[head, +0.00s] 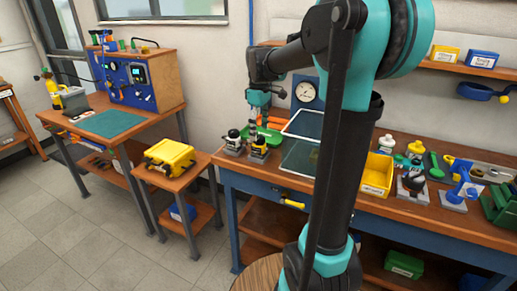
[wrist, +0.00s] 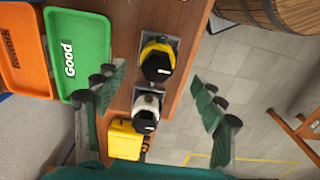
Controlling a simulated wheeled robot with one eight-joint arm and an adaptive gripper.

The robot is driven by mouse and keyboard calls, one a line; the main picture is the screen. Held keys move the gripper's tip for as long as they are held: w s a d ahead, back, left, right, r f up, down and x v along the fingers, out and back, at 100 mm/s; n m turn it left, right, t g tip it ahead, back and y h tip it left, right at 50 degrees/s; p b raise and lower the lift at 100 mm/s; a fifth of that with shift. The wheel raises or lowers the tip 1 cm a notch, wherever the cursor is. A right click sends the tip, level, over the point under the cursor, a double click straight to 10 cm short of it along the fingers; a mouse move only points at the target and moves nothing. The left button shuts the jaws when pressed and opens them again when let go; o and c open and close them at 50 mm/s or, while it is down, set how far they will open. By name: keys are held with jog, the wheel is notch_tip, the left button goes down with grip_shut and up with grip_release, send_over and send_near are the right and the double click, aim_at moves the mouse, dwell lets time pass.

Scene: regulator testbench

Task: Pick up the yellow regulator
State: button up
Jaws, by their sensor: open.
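The yellow regulator, with a black knob on top, stands upright on a grey base plate near the bench's front left edge in the head view (head: 259,148). It also shows in the wrist view (wrist: 158,60), at the upper middle. A white regulator with a black knob stands beside it in the head view (head: 233,140) and the wrist view (wrist: 146,104). My gripper (head: 258,108) is above the bench, over the area of the regulators. In the wrist view my gripper (wrist: 158,78) is open and empty, its fingers wide apart on either side of the two regulators.
A green tray (wrist: 76,22) marked Good and an orange tray (wrist: 24,40) marked Rework lie beside the regulators. A yellow case (head: 170,156) rests on a small side table. A yellow bin (head: 377,174) and several tools occupy the bench further right. A wooden barrel (wrist: 292,16) stands nearby.

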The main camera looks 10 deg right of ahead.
aim_at(259, 137)
jog(key=shift+w+f, duration=0.15)
jog(key=shift+f, duration=1.35)
jog(key=shift+w+f, duration=0.1)
jog(key=shift+f, duration=1.4)
grip_shut()
